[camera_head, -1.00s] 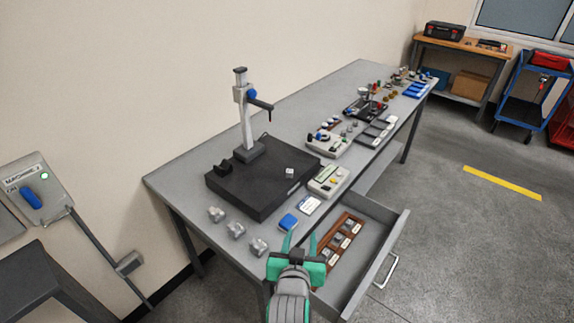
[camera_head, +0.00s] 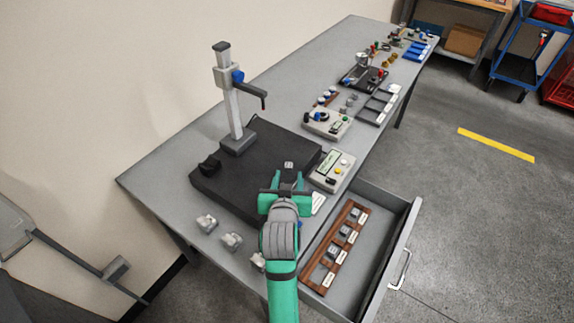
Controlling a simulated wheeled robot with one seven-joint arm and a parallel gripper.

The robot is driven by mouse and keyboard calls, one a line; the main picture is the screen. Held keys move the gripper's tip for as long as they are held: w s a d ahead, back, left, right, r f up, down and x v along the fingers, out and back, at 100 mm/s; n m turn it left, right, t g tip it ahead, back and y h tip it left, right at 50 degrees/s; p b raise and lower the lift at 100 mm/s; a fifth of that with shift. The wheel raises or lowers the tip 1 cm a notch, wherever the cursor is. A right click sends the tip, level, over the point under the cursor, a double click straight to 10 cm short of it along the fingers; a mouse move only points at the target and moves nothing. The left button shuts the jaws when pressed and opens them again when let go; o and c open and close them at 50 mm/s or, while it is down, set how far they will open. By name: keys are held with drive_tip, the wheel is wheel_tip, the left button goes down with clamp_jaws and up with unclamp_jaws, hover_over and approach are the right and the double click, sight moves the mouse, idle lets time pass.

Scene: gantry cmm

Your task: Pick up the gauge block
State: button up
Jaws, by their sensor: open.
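A small pale silver cube (camera_head: 288,165), which looks like the gauge block, sits on the dark surface plate (camera_head: 228,187) near its right side. My gripper (camera_head: 287,178) is open, and its two green fingers point toward the cube from the near side. In the picture the fingertips are just below the cube; I cannot tell their height above the plate. Similar small silver blocks (camera_head: 345,230) stand in a brown wooden rack (camera_head: 317,265) with white labels in the open drawer (camera_head: 375,235).
A measuring stand (camera_head: 234,105) with a side arm rises from the plate's back. A dark V-shaped piece (camera_head: 209,165) is at its left. A control box (camera_head: 333,170) stands to the right. Several silver pieces (camera_head: 206,222) lie along the bench's front edge. The open drawer juts out on the right.

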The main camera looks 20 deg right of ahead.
sight(289, 165)
drive_tip(key=shift+x, duration=3.1)
drive_tip(key=shift+w+a+r, duration=0.15)
clamp_jaws()
